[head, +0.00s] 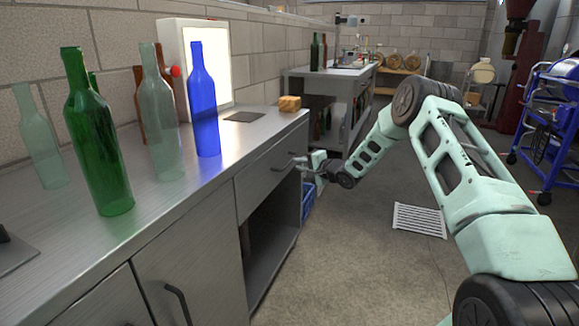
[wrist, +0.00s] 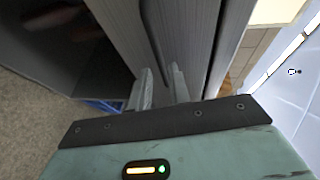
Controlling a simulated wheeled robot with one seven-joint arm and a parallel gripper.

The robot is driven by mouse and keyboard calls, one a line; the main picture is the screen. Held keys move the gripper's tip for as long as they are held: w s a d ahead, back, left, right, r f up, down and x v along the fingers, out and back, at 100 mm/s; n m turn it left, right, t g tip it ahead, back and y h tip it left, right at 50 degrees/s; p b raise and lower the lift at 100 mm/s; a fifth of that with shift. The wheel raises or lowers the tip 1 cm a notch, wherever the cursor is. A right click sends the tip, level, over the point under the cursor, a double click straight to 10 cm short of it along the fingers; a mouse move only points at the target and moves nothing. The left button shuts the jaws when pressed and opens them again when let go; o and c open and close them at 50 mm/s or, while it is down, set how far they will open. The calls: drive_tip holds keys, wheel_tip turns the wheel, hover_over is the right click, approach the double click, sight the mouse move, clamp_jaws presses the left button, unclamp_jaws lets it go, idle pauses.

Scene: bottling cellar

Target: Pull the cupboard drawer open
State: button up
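The cupboard drawer (head: 258,183) is the grey front just under the steel worktop, and it sits flush with the cupboard. Its dark bar handle (head: 285,161) runs along the front; in the wrist view the handle (wrist: 152,35) runs from the top edge down toward my fingers. My gripper (head: 302,163) is at the far end of the handle, close to the drawer front. In the wrist view my gripper (wrist: 161,90) has its two fingers apart, with the handle's lower end between them. I cannot tell whether either finger touches the handle.
An open dark compartment (head: 265,238) lies below the drawer, and a blue crate (head: 308,200) stands beyond it. Glass bottles, including a green one (head: 100,150) and a blue one (head: 205,115), stand on the worktop (head: 150,208). Floor beside the cupboard is clear.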

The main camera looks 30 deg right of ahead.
sight(289, 162)
drive_tip(key=b+x, duration=0.1)
drive_tip(key=x, duration=0.5)
drive_tip(key=shift+a, duration=0.1)
clamp_jaws()
